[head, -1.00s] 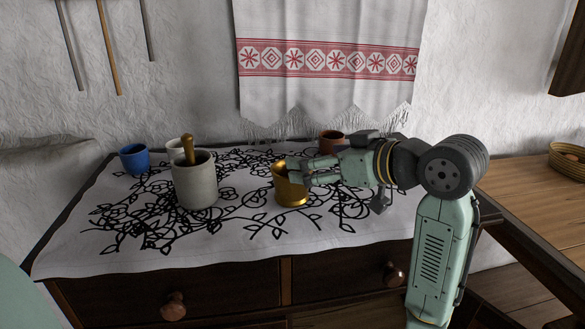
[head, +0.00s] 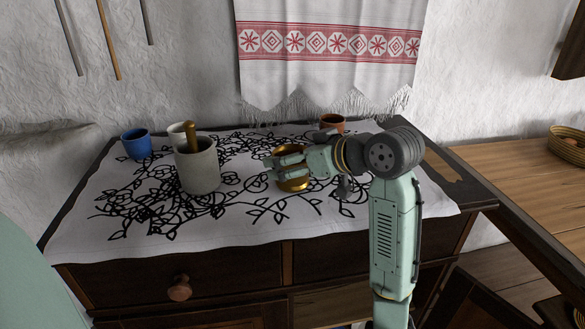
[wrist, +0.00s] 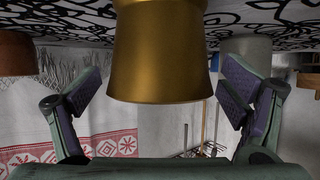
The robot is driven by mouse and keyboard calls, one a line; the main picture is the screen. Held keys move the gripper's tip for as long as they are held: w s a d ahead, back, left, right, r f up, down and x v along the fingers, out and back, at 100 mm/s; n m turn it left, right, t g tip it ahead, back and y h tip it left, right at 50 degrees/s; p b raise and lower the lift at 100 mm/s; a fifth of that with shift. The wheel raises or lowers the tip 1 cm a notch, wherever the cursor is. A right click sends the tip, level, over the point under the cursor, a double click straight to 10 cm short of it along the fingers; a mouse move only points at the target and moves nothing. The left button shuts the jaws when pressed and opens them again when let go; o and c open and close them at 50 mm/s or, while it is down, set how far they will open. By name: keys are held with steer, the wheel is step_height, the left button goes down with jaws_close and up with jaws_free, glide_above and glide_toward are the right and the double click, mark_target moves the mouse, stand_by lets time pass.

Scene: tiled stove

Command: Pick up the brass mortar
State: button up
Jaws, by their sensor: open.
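The brass mortar (head: 293,184) stands upright on the cloth-covered chest, partly hidden behind my gripper in the head view. My gripper (head: 280,166) reaches in from the right, its fingers at the height of the mortar's upper part. In the wrist view, which looks upside down, the mortar (wrist: 160,55) fills the middle between the two spread fingers of my gripper (wrist: 163,92). A gap shows on each side, so the fingers are open and do not appear to touch it.
A grey crock (head: 198,170) holding a brass pestle (head: 190,138) stands to the left of the mortar. A blue cup (head: 136,144) and a white cup (head: 177,134) stand behind it. A brown cup (head: 332,123) is at the back. The cloth (head: 235,222) in front is clear.

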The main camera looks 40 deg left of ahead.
steer(key=shift+a+f, duration=0.1)
steer(key=shift+a, duration=0.05)
steer(key=shift+c, duration=0.6)
steer(key=c, duration=1.9)
steer(key=shift+r, duration=0.3)
